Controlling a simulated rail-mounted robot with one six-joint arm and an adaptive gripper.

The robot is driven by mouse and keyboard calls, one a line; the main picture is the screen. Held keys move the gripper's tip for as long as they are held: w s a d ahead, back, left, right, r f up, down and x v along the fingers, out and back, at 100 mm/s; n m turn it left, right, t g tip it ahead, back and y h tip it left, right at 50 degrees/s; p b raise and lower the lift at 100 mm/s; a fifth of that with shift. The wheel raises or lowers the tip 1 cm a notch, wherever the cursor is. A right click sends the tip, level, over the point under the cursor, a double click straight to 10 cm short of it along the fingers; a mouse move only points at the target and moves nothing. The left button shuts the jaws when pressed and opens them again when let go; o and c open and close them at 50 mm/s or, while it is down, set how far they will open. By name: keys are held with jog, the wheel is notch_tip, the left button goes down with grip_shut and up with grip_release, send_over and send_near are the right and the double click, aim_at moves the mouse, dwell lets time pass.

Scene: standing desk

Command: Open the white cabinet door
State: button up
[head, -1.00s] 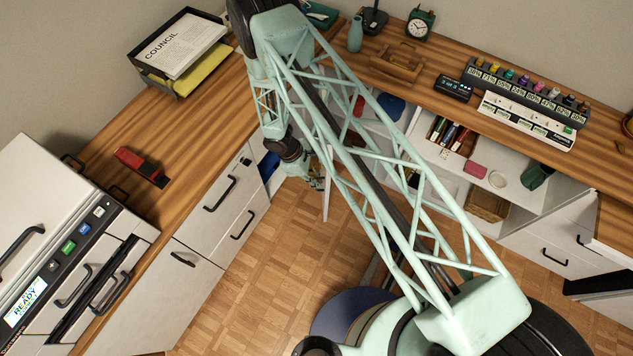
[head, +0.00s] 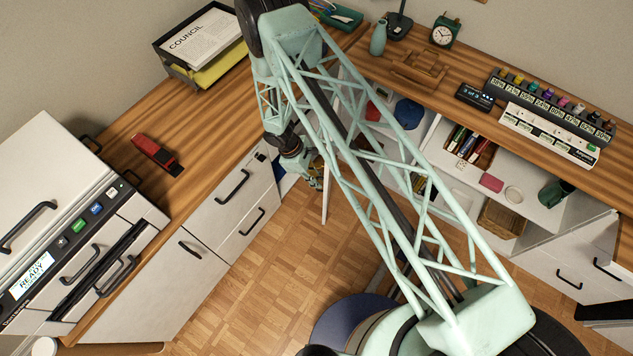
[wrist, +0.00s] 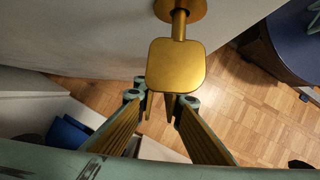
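The white cabinet door (head: 325,200) shows in the head view as a thin upright panel seen nearly edge-on, standing out from the cabinet under the back counter, so it is ajar. In the wrist view its pale face (wrist: 85,35) fills the top left, with a brass knob (wrist: 176,65) on a short stem. My gripper (wrist: 160,104) has its fingers spread, with the knob just above the fingertips in the picture; the knob overlaps them, and I cannot tell whether they touch. In the head view my gripper (head: 314,178) is small, beside the door's left side.
Open shelves (head: 545,215) hold books, a mug and a basket right of the door. Left are white drawers (head: 235,205) and a machine with a display (head: 35,270). A blue round seat (head: 345,310) stands below my arm. Wooden floor (head: 270,275) between is free.

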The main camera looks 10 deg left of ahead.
jog(key=o, duration=0.3)
jog(key=shift+r, duration=0.15)
jog(key=shift+v, duration=5.85)
jog(key=shift+c, duration=0.8)
